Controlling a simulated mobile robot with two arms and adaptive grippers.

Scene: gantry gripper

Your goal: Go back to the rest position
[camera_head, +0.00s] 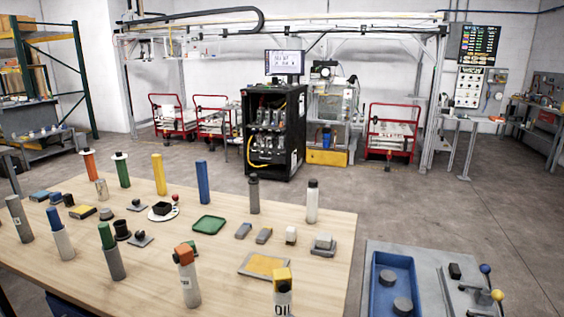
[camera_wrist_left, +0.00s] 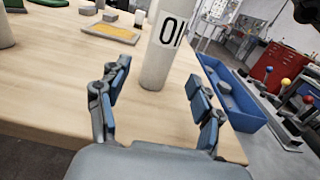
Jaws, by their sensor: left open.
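My left gripper (camera_wrist_left: 160,88) shows in the left wrist view with its two blue-padded fingers spread apart and nothing clamped between them. In the head view a marked cylinder with a yellow and black top (camera_head: 283,290) stands at the near table edge. Neither gripper shows in the head view.
The wooden table (camera_head: 325,270) holds several upright cylinders, small blocks and a green tray (camera_head: 209,225). A blue bin (camera_head: 377,290) with round grey parts sits on the grey bench at right. Open floor (camera_head: 440,215) lies behind the table.

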